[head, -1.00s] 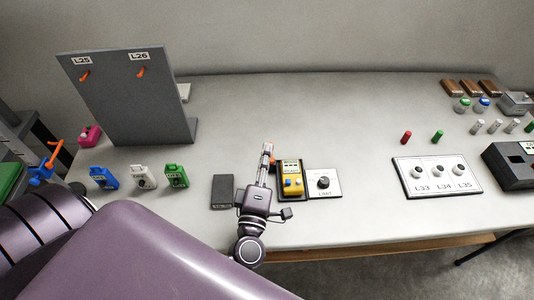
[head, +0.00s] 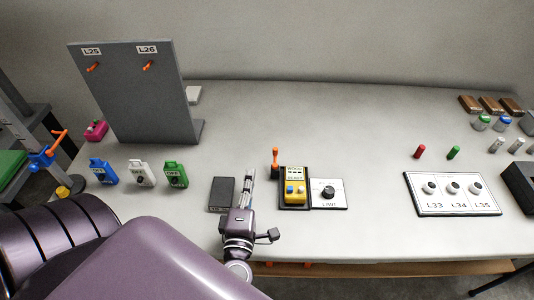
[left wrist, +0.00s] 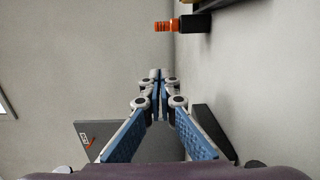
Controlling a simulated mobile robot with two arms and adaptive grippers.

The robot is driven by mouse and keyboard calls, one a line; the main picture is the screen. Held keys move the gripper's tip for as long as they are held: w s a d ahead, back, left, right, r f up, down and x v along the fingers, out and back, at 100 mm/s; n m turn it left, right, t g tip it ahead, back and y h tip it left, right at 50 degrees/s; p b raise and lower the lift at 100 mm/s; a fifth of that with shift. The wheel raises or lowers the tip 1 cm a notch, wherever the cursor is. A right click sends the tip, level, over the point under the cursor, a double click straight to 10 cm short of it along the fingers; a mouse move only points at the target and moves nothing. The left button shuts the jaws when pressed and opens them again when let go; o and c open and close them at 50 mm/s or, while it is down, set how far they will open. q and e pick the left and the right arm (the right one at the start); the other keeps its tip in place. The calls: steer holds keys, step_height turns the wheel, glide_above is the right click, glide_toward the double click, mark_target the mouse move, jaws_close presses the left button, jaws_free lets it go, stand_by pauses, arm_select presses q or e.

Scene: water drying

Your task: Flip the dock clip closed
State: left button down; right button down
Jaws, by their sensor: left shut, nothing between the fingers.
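The dock clip (head: 275,161), an orange lever on a dark base, stands upright at the back left corner of the dock (head: 282,203). A yellow device (head: 294,188) with a blue button sits in the dock. In the left wrist view the clip (left wrist: 180,25) shows at the top, apart from the fingers. My left gripper (head: 249,172) is shut and empty, just left of the dock and clip, not touching the clip. Its closed fingertips show in the left wrist view (left wrist: 158,76). My right gripper is not in view.
A dark block (head: 221,195) lies just left of my left gripper. A white dial plate (head: 328,203) adjoins the dock on the right. Blue, white and green devices stand farther left, before a grey panel (head: 130,100). The table behind the clip is clear.

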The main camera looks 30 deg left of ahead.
mark_target(275, 157)
arm_select(q)
steer(key=shift+w, duration=0.2)
steer(key=shift+w+a, duration=0.25)
steer(key=shift+w, duration=0.1)
steer(key=p+x, duration=0.1)
steer(key=x, duration=0.7)
steer(key=shift+w+a+r, duration=0.1)
steer(key=shift+w, duration=0.15)
steer(key=d, duration=0.1)
steer(key=d+b, duration=0.1)
steer(key=d, duration=0.1)
steer(key=shift+w, duration=0.35)
steer(key=shift+d, duration=0.4)
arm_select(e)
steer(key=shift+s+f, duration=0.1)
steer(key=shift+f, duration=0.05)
